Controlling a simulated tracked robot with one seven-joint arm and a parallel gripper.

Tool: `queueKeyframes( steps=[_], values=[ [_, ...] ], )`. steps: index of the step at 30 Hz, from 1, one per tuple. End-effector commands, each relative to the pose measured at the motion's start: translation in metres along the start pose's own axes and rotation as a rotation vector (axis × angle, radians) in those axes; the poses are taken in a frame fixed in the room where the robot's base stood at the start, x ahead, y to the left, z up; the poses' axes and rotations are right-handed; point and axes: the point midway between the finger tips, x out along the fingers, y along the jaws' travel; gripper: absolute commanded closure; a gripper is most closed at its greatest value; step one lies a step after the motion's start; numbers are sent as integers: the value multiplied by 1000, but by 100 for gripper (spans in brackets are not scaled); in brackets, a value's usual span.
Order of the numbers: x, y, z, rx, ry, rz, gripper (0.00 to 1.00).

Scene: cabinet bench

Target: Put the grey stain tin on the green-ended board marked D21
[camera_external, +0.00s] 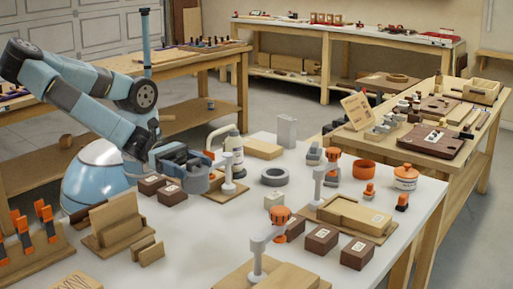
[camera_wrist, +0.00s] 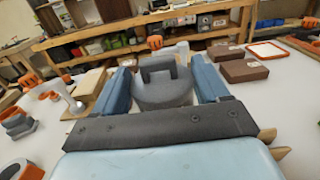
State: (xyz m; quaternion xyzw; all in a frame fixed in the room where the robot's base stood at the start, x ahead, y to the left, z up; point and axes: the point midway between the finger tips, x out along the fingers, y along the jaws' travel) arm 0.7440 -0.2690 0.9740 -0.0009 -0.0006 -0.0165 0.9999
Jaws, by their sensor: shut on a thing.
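My gripper (camera_external: 180,162) is low over the left half of the white bench. It is shut on a grey round tin (camera_wrist: 163,92), which sits between the two blue fingers in the wrist view. The tin has a squared grey top part and also shows below the fingers in the external view (camera_external: 196,183). I cannot tell whether its underside touches anything. No green end and no readable D21 mark shows. A wooden board (camera_external: 230,194) with a white post lies just right of the tin; its mark is not visible.
Labelled dark brown blocks (camera_external: 172,195) stand close to my gripper, with more (camera_external: 322,239) at the front right. A grey ring (camera_external: 274,176) and an orange-lidded jar (camera_external: 405,177) stand farther right. A wooden holder (camera_external: 115,219) is at the left front. Bare bench (camera_external: 205,235) lies in front.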

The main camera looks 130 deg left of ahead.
Motion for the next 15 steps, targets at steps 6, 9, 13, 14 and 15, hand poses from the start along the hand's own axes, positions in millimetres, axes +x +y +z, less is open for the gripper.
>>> queueKeyframes(
  steps=[6,9,13,14,15],
  values=[
    [0,-1,38,-1,0,-1,100],
    [0,0,52,-1,0,-1,100],
    [0,-1,65,0,0,-2,100],
    [0,-1,68,0,-1,-2,100],
    [0,-1,73,0,-1,-1,100]
  ],
)
